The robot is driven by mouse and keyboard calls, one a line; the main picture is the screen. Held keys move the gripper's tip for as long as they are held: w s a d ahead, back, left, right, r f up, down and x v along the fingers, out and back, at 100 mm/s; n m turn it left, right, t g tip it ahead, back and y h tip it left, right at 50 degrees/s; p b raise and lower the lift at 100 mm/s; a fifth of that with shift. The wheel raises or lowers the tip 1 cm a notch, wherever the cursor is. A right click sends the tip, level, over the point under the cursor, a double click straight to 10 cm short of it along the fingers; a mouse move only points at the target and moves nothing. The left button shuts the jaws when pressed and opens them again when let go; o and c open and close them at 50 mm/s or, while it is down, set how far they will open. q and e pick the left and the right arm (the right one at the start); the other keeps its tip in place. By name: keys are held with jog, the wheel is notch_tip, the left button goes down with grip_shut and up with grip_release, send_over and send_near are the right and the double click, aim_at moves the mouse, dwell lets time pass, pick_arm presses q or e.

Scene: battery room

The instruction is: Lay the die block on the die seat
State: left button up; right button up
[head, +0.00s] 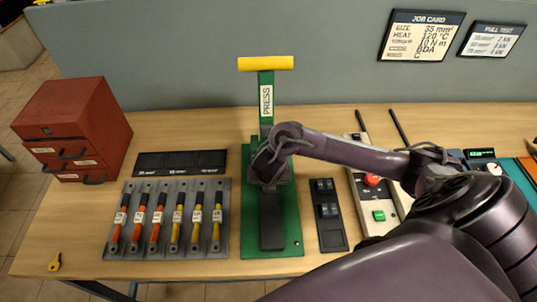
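The green press (290,236) stands mid-table, with a tall lever labelled PRESS and a yellow handle (266,63). A long dark bed (272,222) runs along its base toward the front. My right gripper (270,178) is over the press, behind the front part of this bed, pointing down. The gripper's own body and wrist cover its fingertips and the part of the press under it. I cannot tell whether it is open, or whether it holds the die block. I cannot make out the die block or die seat with certainty. My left gripper is out of view.
A grey rack (146,250) holds several red and yellow cables. Behind it lies a black three-part labelled tray (180,163). A red drawer cabinet (75,122) stands at left. A black holder (331,237) and a panel with buttons (379,216) are right of the press.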

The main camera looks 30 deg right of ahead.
jog(key=shift+f+b, duration=0.4)
jog(key=shift+f, duration=0.05)
dwell(0.7)
jog(key=o, duration=1.3)
jog(key=shift+c, duration=0.2)
jog(key=shift+s, duration=0.1)
jog(key=p+v, duration=0.3)
jog(key=v, duration=0.5)
jog(key=shift+f, duration=0.1)
